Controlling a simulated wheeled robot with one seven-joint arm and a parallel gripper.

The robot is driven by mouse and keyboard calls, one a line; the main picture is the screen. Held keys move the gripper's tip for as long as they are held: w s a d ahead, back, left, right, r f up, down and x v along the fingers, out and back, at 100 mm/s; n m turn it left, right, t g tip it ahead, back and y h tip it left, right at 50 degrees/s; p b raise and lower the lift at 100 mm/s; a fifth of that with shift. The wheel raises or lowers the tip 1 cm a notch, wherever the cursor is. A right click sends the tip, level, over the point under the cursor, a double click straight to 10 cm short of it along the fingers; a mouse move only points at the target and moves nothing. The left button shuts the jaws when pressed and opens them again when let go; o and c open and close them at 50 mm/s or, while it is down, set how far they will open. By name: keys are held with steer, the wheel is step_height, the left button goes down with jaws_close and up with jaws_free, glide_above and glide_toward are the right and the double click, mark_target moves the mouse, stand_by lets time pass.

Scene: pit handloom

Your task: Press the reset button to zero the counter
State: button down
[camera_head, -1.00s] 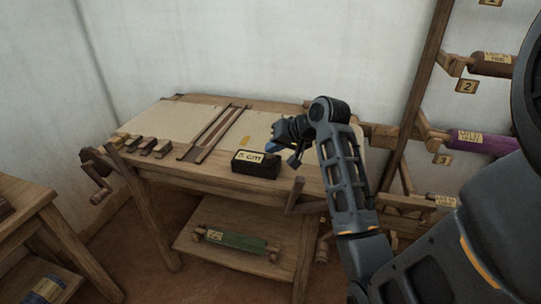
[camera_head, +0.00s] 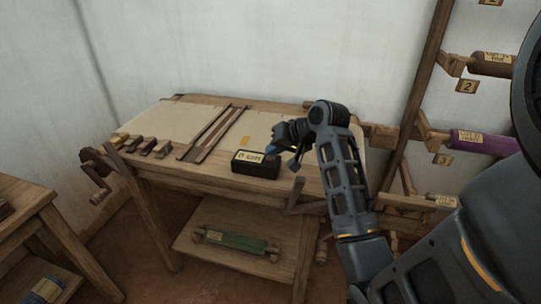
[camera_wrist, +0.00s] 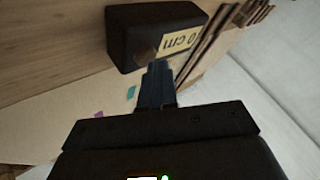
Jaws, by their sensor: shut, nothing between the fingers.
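The counter (camera_head: 255,171) is a dark box on the loom's table top, with a cream label on its front. In the wrist view the counter (camera_wrist: 150,22) shows a label (camera_wrist: 181,40) that reads "0 cm". My gripper (camera_wrist: 158,68) is shut and empty, its fingertips close to the counter's top beside the label. In the head view my gripper (camera_head: 273,150) is at the counter's upper right edge. I cannot tell whether the tips touch it. A small brownish patch lies just beyond the fingertips; the reset button itself cannot be made out clearly.
Several small wooden blocks (camera_head: 147,145) lie to the left on the loom (camera_head: 300,179), with long slats (camera_head: 212,135) across its middle. A shelf (camera_head: 215,257) below holds a green roll (camera_head: 235,241). Yarn spools (camera_head: 480,142) hang on a rack at the right.

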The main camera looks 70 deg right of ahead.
mark_target(273, 159)
steer(key=shift+r+p, duration=1)
steer(key=shift+p, duration=0.2)
steer(key=shift+r, duration=0.1)
step_height(273, 159, up, 5)
steer(key=p, duration=0.5)
steer(key=shift+a, duration=0.1)
stand_by(0.4)
